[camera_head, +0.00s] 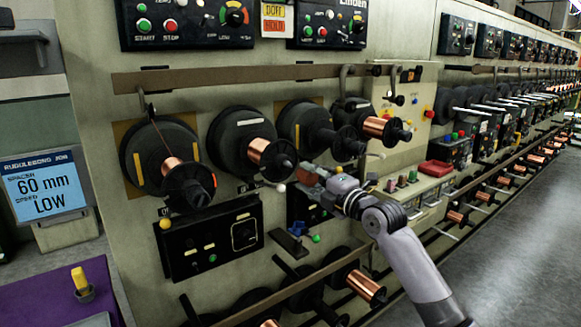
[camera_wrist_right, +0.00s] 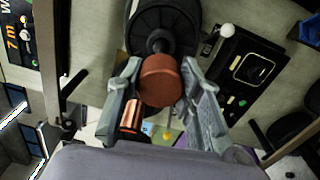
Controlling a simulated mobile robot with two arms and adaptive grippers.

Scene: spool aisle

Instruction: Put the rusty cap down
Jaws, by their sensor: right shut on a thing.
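The rusty cap (camera_wrist_right: 160,82) is a short reddish-brown cylinder between the fingers of my right gripper (camera_wrist_right: 161,74) in the right wrist view. The fingers are shut on its two sides. In the head view the right gripper (camera_head: 318,180) is in front of the machine face, below the third black spool, and a little of the cap (camera_head: 308,177) shows at its tip. In the wrist view a black spool with a hub (camera_wrist_right: 160,22) lies behind the cap; I cannot tell whether they touch. My left gripper is not in view.
Copper-wound spools (camera_head: 268,153) stick out from the machine in a row. A red tray (camera_head: 435,168) sits on a ledge right of my gripper. A purple surface (camera_head: 50,300) with a yellow-handled item (camera_head: 80,283) is at lower left. The aisle floor (camera_head: 500,240) at right is clear.

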